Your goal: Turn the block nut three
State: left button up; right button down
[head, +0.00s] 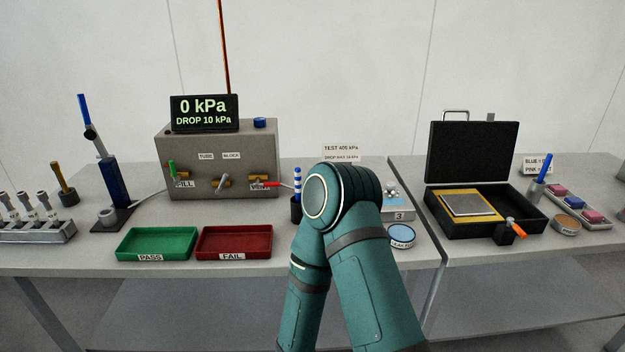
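A light grey block marked 3 (399,214) sits on the bench right of centre, partly hidden behind a teal arm of mine. Small rounded silvery parts (393,192) show on top of it. I cannot tell which of them is a nut. The bent arm fills the lower middle of the view, and its hand end is not seen. Neither gripper is in view.
A grey test box (217,150) with a "0 kPa" display (204,113) stands left of centre. Green PASS (157,242) and red FAIL (233,241) trays lie before it. A round labelled tin (402,234) is near the block. An open black case (470,150) stands right.

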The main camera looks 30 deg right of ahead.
aim_at(391, 186)
jog(key=z, duration=1.3)
